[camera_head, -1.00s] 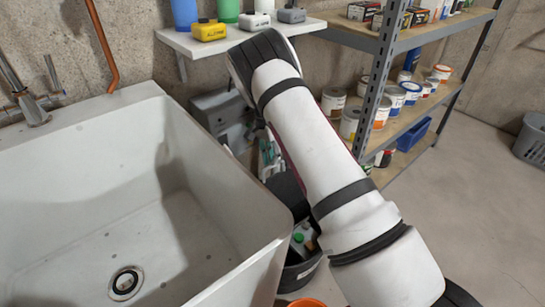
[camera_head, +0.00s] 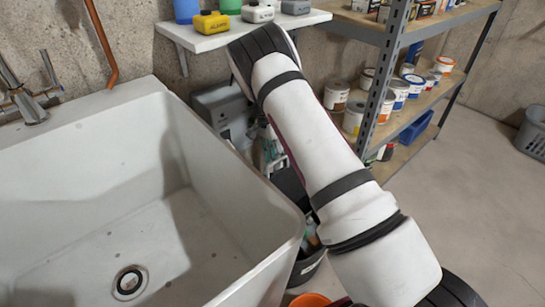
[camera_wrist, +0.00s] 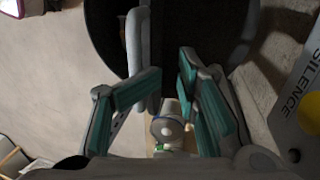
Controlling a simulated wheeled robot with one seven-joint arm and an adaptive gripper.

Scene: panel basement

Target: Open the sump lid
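In the wrist view my gripper (camera_wrist: 170,70) has its two teal-padded fingers partly drawn together, with a dark gap between the tips. Just beyond the tips is a large dark round shape (camera_wrist: 225,25), which may be the sump lid. A grey upright bar (camera_wrist: 138,40) crosses it beside the left fingertip; I cannot tell whether the fingers grip it. In the head view a dark piece (camera_head: 289,186) shows between the sink and my arm; I cannot tell if it is the lid. My arm and the sink edge hide most of my gripper there.
The white sink (camera_head: 160,240) fills the left of the head view. A grey box (camera_head: 222,112) is on the wall behind it. A dark bucket (camera_head: 308,268) stands beside it. Shelving (camera_head: 390,80) holds paint cans at the right. A "SILENCE" panel (camera_wrist: 300,105) is close right in the wrist view.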

